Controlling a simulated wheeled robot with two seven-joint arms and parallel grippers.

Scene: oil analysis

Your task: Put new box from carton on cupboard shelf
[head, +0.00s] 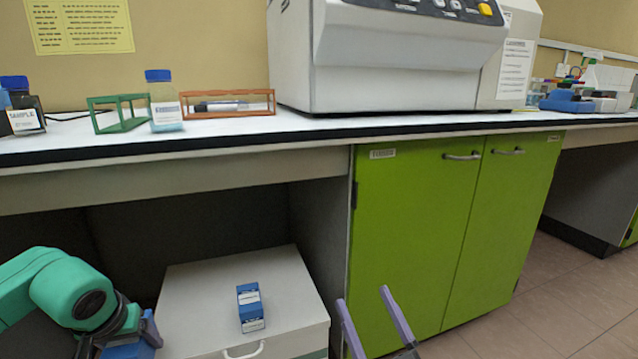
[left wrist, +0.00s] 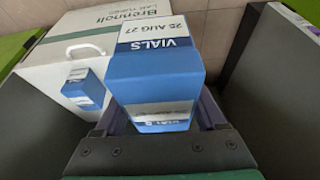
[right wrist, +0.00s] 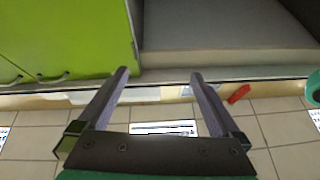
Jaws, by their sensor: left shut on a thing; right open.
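My left gripper (head: 140,334) is shut on a blue and white box (head: 128,350), low at the left of the head view. In the left wrist view this box (left wrist: 155,75) fills the middle, marked VIALS, with a finger on each side. A second blue box (head: 250,308) sits on top of a white carton (head: 190,290) with a handle; both also show in the left wrist view. My right gripper (head: 364,299) is open and empty in front of the green cupboard (head: 413,200). Both cupboard doors are shut, so its shelf is hidden.
The bench top (head: 230,128) holds a large machine (head: 390,60), a green rack (head: 122,124), a brown rack (head: 240,103) and bottles. A grey side panel (head: 318,225) stands between carton and cupboard. Tiled floor (head: 560,310) is clear at the right.

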